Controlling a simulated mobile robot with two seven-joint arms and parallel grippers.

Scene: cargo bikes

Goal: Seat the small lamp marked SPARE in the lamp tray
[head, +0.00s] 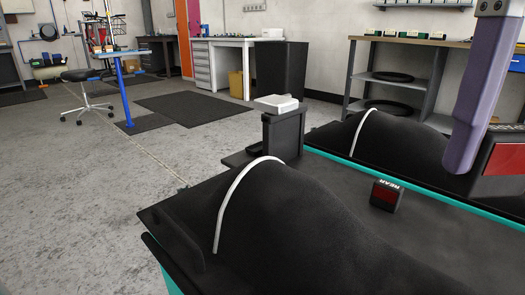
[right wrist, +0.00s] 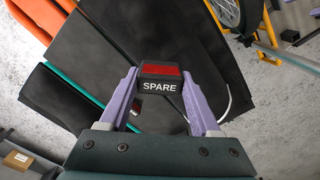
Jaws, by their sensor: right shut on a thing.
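The small lamp marked SPARE (right wrist: 161,78) has a red face and a black body. In the right wrist view it sits between the two purple fingers of my right gripper (right wrist: 160,84), which is shut on it. In the head view one purple finger (head: 478,95) of that gripper hangs at the right, with a red lamp face (head: 503,157) beside its tip, cut by the picture's edge. A lamp marked REAR (head: 386,196) rests on the dark deck below and to the left. I cannot make out the lamp tray for certain. My left gripper is not in view.
The dark cargo deck (head: 335,180) has teal edges and black humps (head: 300,225) with white bands. A grey post (head: 284,135) with a pale top piece (head: 277,103) rises beside it. A shelf bench (head: 420,42) with small boxes stands behind. Grey floor is open at left.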

